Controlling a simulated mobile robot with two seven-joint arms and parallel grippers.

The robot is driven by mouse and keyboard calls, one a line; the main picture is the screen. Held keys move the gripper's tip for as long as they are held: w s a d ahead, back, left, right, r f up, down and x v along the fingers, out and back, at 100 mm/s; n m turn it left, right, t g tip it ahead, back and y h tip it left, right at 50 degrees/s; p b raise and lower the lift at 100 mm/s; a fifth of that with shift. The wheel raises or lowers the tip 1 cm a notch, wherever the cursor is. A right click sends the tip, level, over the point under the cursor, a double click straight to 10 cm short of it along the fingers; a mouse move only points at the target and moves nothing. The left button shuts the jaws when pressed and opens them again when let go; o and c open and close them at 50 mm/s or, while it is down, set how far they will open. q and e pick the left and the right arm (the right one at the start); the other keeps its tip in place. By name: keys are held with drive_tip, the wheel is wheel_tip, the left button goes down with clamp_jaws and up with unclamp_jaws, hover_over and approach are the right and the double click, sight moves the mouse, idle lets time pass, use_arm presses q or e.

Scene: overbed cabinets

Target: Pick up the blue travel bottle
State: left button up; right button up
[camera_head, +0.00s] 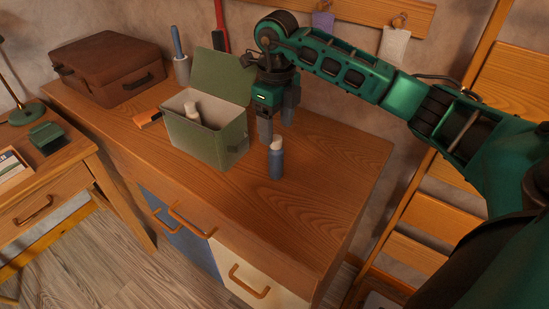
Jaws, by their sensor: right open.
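The blue travel bottle (276,163) stands upright on the wooden cabinet top, to the right of an open green box. It has a pale cap. My right gripper (278,126) is just behind and above the bottle, pointing down with its fingers apart. Nothing shows between the fingers, and the bottle stands in front of them in the picture. Whether a finger touches the bottle I cannot tell. My left gripper is not in view.
The open green box (225,145) holds a pale bottle (192,112). A brown suitcase (108,70), an orange item (149,119) and a blue-handled brush (178,45) in a holder are farther left. The cabinet top (325,190) is clear right of the bottle.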

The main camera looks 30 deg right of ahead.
sight(276, 153)
wheel_tip(276, 153, down, 9)
drive_tip(key=shift+w+f, duration=0.15)
idle(0.4)
drive_tip(key=shift+c, duration=0.2)
drive_tip(key=c, duration=1.1)
drive_tip(key=shift+c, duration=0.2)
